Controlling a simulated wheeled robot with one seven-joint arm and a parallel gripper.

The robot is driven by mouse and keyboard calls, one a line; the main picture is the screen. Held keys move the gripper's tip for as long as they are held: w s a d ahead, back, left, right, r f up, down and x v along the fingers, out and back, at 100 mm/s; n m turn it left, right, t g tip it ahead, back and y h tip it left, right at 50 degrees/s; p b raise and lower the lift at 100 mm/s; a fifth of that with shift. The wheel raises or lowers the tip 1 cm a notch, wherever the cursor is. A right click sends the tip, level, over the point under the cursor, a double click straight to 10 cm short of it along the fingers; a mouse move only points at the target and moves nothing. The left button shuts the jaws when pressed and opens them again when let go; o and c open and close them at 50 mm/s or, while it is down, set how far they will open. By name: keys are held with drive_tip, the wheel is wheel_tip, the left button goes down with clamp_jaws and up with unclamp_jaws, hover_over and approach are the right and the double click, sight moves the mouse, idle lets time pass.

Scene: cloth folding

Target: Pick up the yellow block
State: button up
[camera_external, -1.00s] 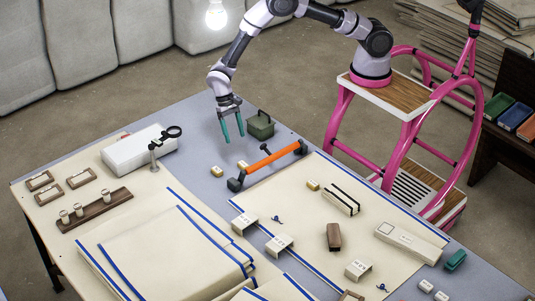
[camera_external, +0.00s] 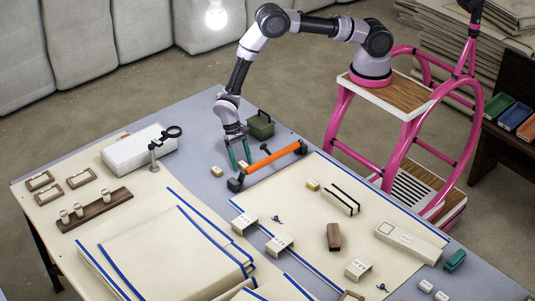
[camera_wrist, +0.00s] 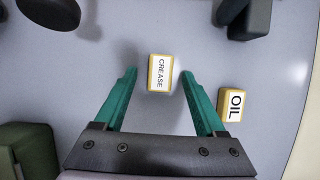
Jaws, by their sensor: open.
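A small yellow block with a white label reading CREASE (camera_wrist: 160,73) lies on the grey table top. My gripper (camera_wrist: 159,85) is open, its two green fingers on either side of this block near their tips, with a gap on each side. In the external view my gripper (camera_external: 240,164) is low over the table and partly hides the block there. Another small yellow block (camera_external: 217,171) lies to its left, and one more (camera_external: 313,185) sits on the cream sheet.
An orange bar with black ends (camera_external: 272,160) lies just right of my gripper. A dark green case (camera_external: 261,125) stands behind it, also at lower left in the wrist view (camera_wrist: 28,150). A white box (camera_external: 135,152) and folded cloth (camera_external: 160,250) lie to the left and front.

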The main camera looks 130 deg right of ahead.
clamp_jaws()
